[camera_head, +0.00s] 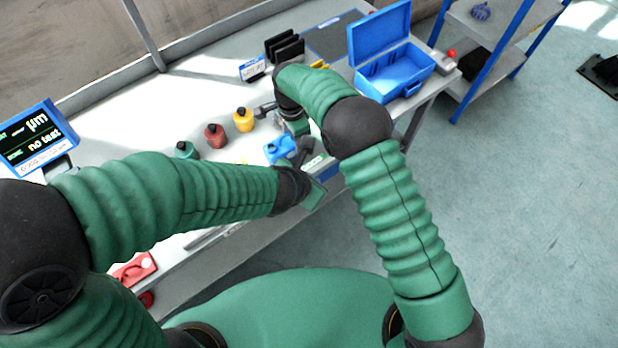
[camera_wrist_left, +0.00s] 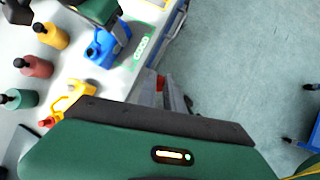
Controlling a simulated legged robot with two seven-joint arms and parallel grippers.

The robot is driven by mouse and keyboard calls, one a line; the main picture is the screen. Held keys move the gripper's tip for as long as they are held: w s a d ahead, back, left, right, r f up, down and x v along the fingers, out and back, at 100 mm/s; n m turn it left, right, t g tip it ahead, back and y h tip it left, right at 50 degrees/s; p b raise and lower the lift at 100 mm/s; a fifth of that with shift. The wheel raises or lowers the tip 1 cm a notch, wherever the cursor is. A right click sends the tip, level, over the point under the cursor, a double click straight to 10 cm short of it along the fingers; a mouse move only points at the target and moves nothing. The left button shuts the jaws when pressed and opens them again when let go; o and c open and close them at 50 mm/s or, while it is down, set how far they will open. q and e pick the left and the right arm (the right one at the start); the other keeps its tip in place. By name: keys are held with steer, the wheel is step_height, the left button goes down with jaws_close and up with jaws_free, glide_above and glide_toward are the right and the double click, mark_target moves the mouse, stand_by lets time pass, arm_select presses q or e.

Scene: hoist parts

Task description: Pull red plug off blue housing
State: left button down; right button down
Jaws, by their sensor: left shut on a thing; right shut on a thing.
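The blue housing (camera_head: 279,149) is held over the near side of the workbench. It also shows in the left wrist view (camera_wrist_left: 104,47). My right gripper (camera_head: 294,128) is shut on the housing from above. My left gripper (camera_head: 305,152) is just to the right of the housing in the head view, its fingers shut. In the left wrist view a small red piece, the red plug (camera_wrist_left: 160,84), shows between the left fingers (camera_wrist_left: 168,92). The plug appears apart from the housing. It is hidden in the head view.
Yellow (camera_head: 243,119), red (camera_head: 215,135) and green (camera_head: 186,150) bottles with black caps stand on the bench. A yellow part (camera_wrist_left: 72,95) with a red end lies near the left gripper. An open blue toolbox (camera_head: 402,82) stands at the far right, a display (camera_head: 38,138) at the left.

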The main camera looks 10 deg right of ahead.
steer(key=c, duration=0.5)
jaws_free()
step_height(320, 180, up, 12)
steer(key=shift+f, duration=0.1)
